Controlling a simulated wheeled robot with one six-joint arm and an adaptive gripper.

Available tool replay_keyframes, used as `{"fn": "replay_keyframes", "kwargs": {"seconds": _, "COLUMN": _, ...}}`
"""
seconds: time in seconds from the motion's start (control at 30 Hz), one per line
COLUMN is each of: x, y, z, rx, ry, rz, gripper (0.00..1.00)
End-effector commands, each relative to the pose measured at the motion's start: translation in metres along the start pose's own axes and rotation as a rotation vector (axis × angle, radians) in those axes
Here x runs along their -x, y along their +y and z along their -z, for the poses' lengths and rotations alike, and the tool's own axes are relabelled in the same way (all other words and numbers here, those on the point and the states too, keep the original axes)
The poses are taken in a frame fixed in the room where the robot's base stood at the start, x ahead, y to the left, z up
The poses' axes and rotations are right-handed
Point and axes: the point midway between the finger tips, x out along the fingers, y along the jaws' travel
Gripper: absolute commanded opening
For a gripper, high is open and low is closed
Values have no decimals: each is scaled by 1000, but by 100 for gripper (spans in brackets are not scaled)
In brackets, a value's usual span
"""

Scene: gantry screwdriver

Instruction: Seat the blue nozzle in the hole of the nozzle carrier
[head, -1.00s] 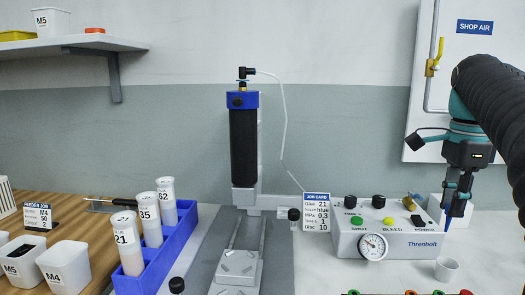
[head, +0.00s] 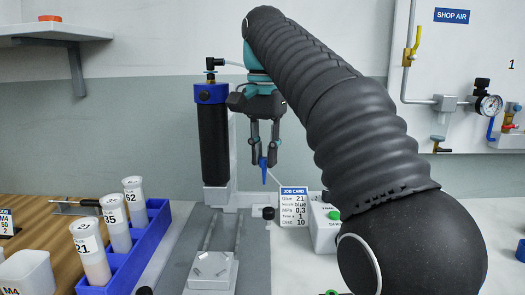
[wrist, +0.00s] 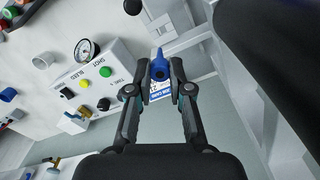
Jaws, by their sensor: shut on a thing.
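The blue nozzle (head: 263,163) is pinched between the fingertips of my gripper (head: 264,155), its thin tip pointing down. In the head view it hangs in the air just right of the black cylinder (head: 214,144) with the blue collar, above the job card. In the wrist view the blue nozzle (wrist: 159,70) sits between the two fingertips (wrist: 160,84), with the job card behind it. I cannot clearly make out the nozzle carrier or its hole; my gripper and arm cover part of the area right of the column.
The job card (head: 294,204) stands below the nozzle. The control box (wrist: 90,75) is mostly hidden by my arm in the head view. A blue rack (head: 152,235) with several labelled tubes stands left. A metal fixture (head: 212,270) sits in front of the column.

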Motion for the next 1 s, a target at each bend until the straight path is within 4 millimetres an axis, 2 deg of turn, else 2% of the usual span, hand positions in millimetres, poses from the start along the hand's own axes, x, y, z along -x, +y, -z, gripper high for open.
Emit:
{"fn": "replay_keyframes", "kwargs": {"seconds": 0.27, "x": -7, "y": -5, "z": -4, "rx": 30, "ry": 0, "rz": 0, "gripper": 8}}
{"fn": "replay_keyframes", "kwargs": {"seconds": 0.7, "x": -43, "y": -4, "z": -4, "rx": 28, "ry": 1, "rz": 1, "gripper": 8}}
{"fn": "replay_keyframes", "kwargs": {"seconds": 1.0, "x": -51, "y": -3, "z": -4, "rx": 28, "ry": 1, "rz": 0, "gripper": 8}}
